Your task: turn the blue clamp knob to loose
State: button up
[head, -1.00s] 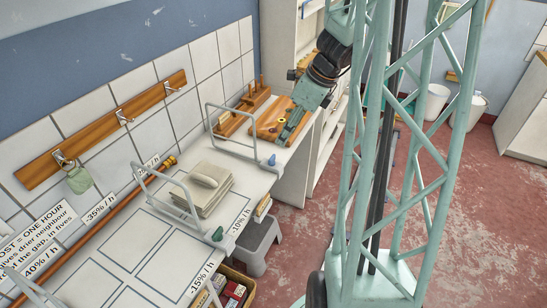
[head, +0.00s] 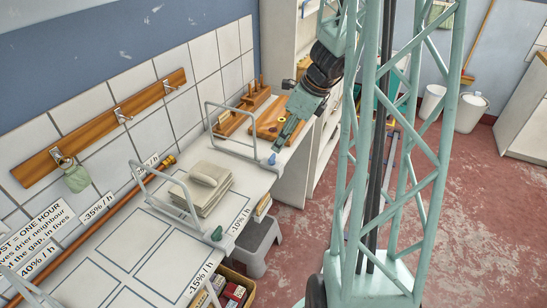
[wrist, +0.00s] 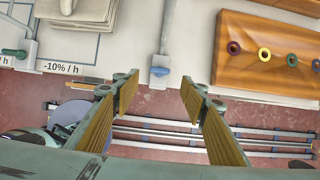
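The blue clamp knob (head: 272,159) sits on a grey clamp at the front edge of the white worktop, at the foot of a bent wire frame. In the wrist view the blue knob (wrist: 160,71) lies between the lines of the two fingers, a little beyond their tips. My gripper (wrist: 158,94) is open and empty, with clear space between its ribbed pads. In the head view my gripper (head: 281,145) points down just above and right of the knob, apparently without touching it.
A similar green knob (head: 217,234) is on another clamp nearer the front. Folded cloths (head: 203,194) lie between the wire frames. A wooden block with coloured rings (wrist: 270,55) is right of the blue knob. A grey step stool (head: 258,245) stands below the worktop.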

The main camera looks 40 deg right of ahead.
aim_at(273, 156)
jog(key=shift+b+x, duration=1.6)
jog(key=shift+x, duration=3.15)
jog(key=shift+c, duration=0.3)
jog(key=c, duration=0.8)
